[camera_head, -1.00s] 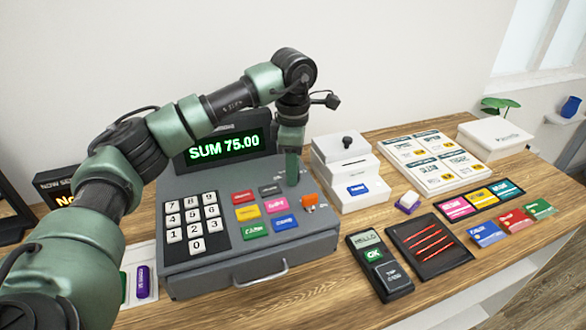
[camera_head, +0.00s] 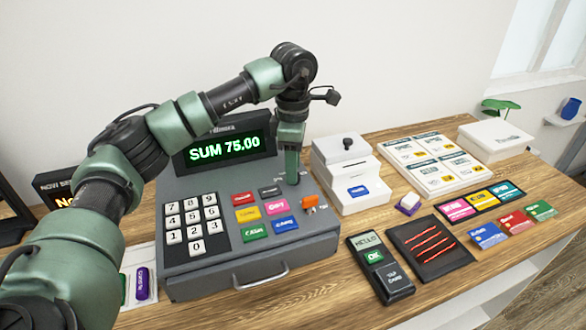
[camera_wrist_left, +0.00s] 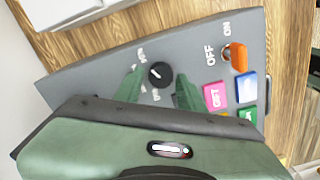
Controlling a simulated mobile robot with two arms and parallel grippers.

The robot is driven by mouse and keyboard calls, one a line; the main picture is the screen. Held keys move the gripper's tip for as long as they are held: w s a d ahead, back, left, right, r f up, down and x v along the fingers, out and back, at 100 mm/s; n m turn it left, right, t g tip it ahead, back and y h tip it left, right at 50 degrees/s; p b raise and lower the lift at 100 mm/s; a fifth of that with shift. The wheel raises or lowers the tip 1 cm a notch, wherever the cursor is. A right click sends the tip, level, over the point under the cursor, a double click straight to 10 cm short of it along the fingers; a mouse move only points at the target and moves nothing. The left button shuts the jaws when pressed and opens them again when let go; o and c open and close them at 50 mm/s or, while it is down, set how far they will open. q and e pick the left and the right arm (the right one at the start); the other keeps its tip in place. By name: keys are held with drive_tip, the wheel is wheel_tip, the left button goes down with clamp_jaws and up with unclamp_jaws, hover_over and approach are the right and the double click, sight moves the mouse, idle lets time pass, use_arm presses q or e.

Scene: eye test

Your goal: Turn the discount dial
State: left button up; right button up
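The grey cash register (camera_head: 185,275) stands on the wooden counter, and its display (camera_head: 224,149) reads SUM 75.00. The black round dial (camera_wrist_left: 160,74) sits on the register's top panel in the left wrist view, with small white lettering beside it. My left gripper (camera_head: 292,181) points down at the right part of that panel; its fingers hide the dial in the head view. In the left wrist view, its two green fingers (camera_wrist_left: 159,82) stand on either side of the dial, with a gap showing on each side. My right gripper is not in view.
An orange switch (camera_wrist_left: 238,57) marked OFF and ON is close to the dial. Coloured keys (camera_head: 247,214) and a number pad (camera_head: 194,220) lie left of the gripper. A white printer (camera_head: 345,180) stands right of the register. A card terminal (camera_head: 380,268) lies in front.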

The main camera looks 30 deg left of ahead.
use_arm(q)
wheel_tip(320, 180, up, 7)
drive_tip(key=shift+f+b, duration=0.1)
drive_tip(key=shift+b, duration=0.35)
idle(0.3)
